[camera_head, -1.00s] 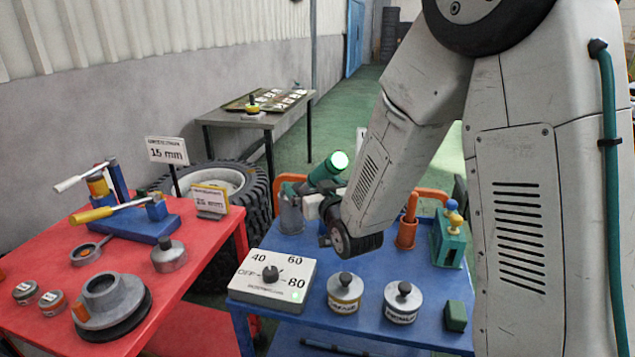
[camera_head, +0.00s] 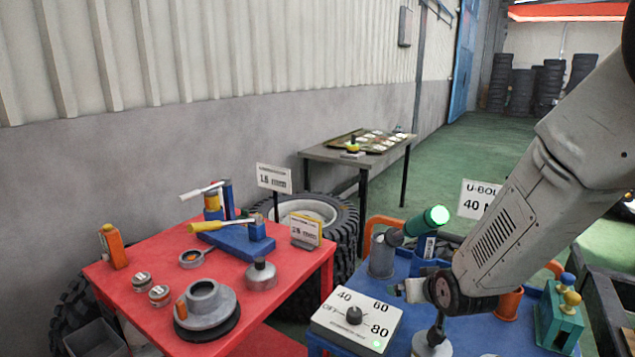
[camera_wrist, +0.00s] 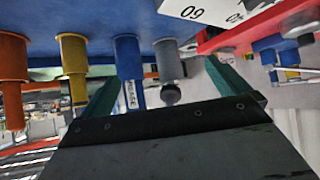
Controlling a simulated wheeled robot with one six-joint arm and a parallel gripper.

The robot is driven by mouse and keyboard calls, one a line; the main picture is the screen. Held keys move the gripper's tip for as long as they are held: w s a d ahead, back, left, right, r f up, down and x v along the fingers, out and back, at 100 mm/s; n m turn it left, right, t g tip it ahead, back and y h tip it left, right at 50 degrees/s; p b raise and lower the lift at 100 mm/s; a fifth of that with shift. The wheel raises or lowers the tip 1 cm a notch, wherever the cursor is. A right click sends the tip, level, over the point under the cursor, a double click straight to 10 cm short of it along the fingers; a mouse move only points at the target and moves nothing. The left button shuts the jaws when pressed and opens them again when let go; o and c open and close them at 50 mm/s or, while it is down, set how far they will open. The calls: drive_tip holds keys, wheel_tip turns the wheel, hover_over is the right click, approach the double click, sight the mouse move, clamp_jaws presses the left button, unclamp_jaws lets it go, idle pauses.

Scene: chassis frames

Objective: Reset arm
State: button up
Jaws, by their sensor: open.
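My arm comes in from the right in the head view, bent down over the blue table (camera_head: 480,333). My gripper shows in the wrist view (camera_wrist: 165,88) with its two green fingers wide apart. Nothing is held between them. Behind the gap, a blue holder (camera_wrist: 128,62) and a grey holder (camera_wrist: 168,62) on the blue table show, apparently upside down. In the head view the fingers are mostly hidden by the wrist near the back of the table.
A red table (camera_head: 262,318) with tools is on the left. Green floor (camera_head: 480,150) lies open behind.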

drive_tip(key=s+g, duration=0.1)
drive_tip(key=s, duration=0.1)
drive_tip(key=s+g, duration=0.1)
drive_tip(key=s, duration=0.1)
drive_tip(key=s+g, duration=0.1)
drive_tip(key=s, duration=0.1)
drive_tip(key=shift+d+r, duration=0.35)
drive_tip(key=s+r+g, duration=0.2)
drive_tip(key=s+r, duration=0.3)
drive_tip(key=s, duration=0.3)
drive_tip(key=s+d+r+g, duration=0.1)
drive_tip(key=s+r, duration=0.4)
drive_tip(key=s, duration=0.4)
drive_tip(key=s+d+r+g, duration=0.1)
drive_tip(key=s+r+g, duration=0.1)
drive_tip(key=s+r, duration=0.4)
drive_tip(key=shift+s+m+g+h, duration=0.3)
drive_tip(key=shift+s+m, duration=0.1)
drive_tip(key=shift+s, duration=1.15)
drive_tip(key=shift+r, duration=0.1)
